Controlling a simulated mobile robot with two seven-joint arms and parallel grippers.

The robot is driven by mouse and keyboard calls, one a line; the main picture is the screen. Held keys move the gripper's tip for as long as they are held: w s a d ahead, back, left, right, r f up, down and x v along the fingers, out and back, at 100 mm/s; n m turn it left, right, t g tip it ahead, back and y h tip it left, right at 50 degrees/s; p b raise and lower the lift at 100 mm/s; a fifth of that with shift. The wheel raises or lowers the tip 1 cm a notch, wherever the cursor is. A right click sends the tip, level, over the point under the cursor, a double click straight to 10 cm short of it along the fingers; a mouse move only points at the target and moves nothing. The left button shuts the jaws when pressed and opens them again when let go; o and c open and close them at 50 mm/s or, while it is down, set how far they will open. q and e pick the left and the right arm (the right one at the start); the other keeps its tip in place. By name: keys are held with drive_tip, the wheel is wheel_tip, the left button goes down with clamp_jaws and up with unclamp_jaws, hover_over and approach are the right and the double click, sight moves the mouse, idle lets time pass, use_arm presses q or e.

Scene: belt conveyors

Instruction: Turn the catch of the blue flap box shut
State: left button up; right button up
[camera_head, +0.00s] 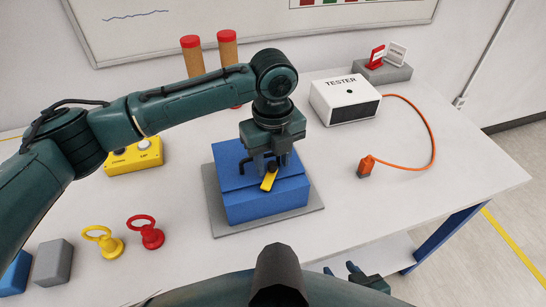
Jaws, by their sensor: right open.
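The blue flap box (265,203) stands on a grey base plate (223,229) in the middle of the table, its flap (230,168) lying down over the top. A yellow catch (268,182) sits at the front edge of the flap, pointing toward the front and slightly left. My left gripper (272,166) points down at the catch, its fingers around the catch's dark upper part. I cannot tell whether they grip it. My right gripper (362,276) is low at the table's front edge, partly hidden, open and away from the box.
A white tester (345,98) and an orange cable (434,147) with its plug (365,168) are to the right. Yellow (104,240) and red (150,235) ring-topped pieces stand front left. The table's right front is clear.

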sight(273, 164)
use_arm(q)
wheel_tip(273, 164, up, 13)
drive_tip(key=shift+b, duration=0.45)
drive_tip(key=shift+r, duration=0.1)
